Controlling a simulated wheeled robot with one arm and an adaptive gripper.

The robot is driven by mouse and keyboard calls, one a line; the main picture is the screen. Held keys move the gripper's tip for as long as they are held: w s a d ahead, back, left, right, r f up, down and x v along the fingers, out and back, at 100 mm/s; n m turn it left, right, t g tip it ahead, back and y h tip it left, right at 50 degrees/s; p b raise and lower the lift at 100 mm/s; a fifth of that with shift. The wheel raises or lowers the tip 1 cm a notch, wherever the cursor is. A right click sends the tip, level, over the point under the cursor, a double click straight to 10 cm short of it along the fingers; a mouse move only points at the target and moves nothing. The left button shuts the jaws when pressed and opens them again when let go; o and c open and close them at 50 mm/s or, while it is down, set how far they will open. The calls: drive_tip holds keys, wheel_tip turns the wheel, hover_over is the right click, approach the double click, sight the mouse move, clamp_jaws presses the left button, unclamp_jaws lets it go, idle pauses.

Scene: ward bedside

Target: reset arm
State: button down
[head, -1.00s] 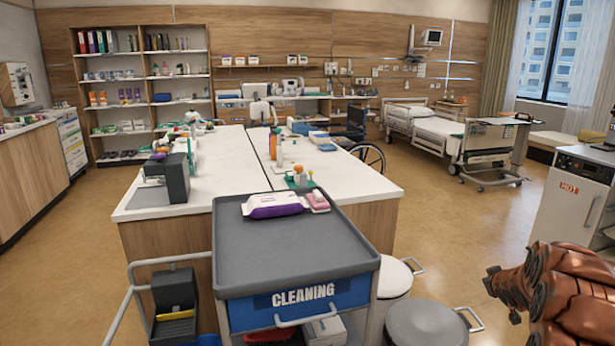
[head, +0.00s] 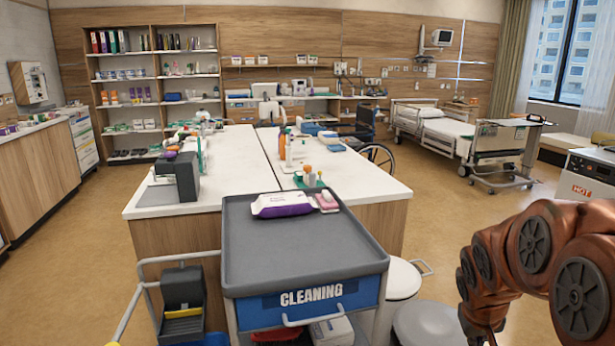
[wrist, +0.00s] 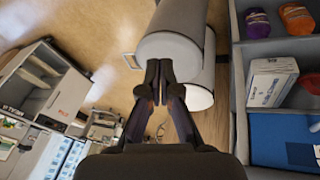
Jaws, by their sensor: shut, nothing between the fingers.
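My arm (head: 540,255) shows at the right of the head view, folded downward, with its end at the bottom edge. My gripper (wrist: 158,85) shows in the wrist view with its two fingertips together and nothing between them.
A grey cleaning cart (head: 300,245) stands in front, bearing a purple-and-white wipes pack (head: 283,204) and a pink item (head: 326,202). White-topped tables (head: 235,150) lie behind it. Floor toward the bed (head: 440,130) is open.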

drive_tip(key=s+a+g+y, duration=0.1)
drive_tip(key=s+a+g, duration=0.1)
drive_tip(key=s+a, duration=0.5)
drive_tip(key=s+a+r+g+y, duration=0.15)
drive_tip(key=s+a, duration=0.25)
drive_tip(key=s, duration=0.8)
drive_tip(key=s+a+g+y, duration=0.1)
drive_tip(key=s+a+g, duration=0.1)
drive_tip(key=s+a, duration=0.5)
wheel_tip(320, 180, up, 13)
drive_tip(key=s+d+p, duration=0.1)
drive_tip(key=d+p, duration=0.1)
drive_tip(key=p, duration=1)
drive_tip(key=shift+s+f+n+t, duration=0.15)
drive_tip(key=shift+s+n+t, duration=0.05)
drive_tip(key=shift+n+t, duration=0.2)
